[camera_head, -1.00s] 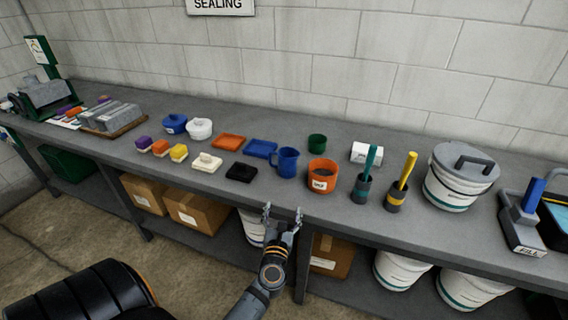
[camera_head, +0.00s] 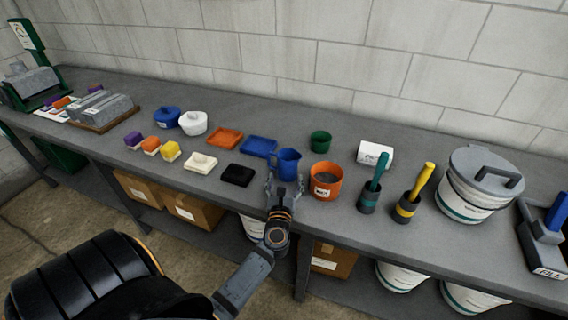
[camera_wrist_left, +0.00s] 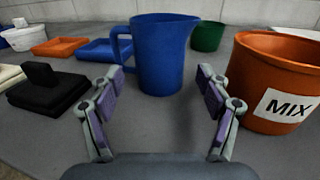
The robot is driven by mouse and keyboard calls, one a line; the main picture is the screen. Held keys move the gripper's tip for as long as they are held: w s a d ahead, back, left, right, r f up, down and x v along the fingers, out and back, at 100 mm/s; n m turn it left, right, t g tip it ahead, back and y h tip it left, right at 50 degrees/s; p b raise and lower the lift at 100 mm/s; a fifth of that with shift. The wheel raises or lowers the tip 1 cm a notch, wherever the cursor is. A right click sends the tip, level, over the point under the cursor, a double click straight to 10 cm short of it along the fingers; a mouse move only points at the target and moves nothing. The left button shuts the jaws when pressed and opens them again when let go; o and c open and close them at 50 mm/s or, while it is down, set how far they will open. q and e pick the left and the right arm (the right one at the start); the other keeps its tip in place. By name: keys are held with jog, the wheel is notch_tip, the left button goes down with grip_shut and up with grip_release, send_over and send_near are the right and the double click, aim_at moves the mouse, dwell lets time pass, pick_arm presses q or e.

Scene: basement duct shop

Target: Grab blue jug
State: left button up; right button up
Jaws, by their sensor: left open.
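The blue jug (camera_head: 287,163) stands upright on the grey bench, with its handle toward the left. In the left wrist view the jug (camera_wrist_left: 160,58) stands just beyond and between my open fingers. My left gripper (camera_head: 284,186) is open and empty at the front of the jug; its fingers (camera_wrist_left: 160,95) also frame the jug's lower part in the wrist view. No contact with the jug shows. My right gripper is not in view.
An orange MIX bucket (camera_head: 325,182) stands close right of the jug. A black block (camera_head: 238,175) and a blue tray (camera_head: 259,147) lie to its left. A green cup (camera_head: 320,141) stands behind. Tool holders and a lidded bucket (camera_head: 473,185) are farther right.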

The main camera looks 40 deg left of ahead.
aim_at(287, 172)
pick_arm(q)
jog(key=shift+x, duration=0.8)
jog(key=shift+w+a+f, duration=0.15)
jog(key=shift+w+f, duration=0.05)
jog(key=shift+w, duration=0.2)
jog(key=shift+w+a+r, duration=0.1)
jog(key=shift+w+a, duration=0.05)
jog(key=shift+w, duration=0.1)
jog(key=x, duration=0.4)
jog(key=shift+p, duration=0.4)
jog(key=shift+w+a, duration=0.2)
jog(key=shift+s, duration=0.1)
jog(key=shift+c, duration=0.8)
jog(key=c, duration=0.9)
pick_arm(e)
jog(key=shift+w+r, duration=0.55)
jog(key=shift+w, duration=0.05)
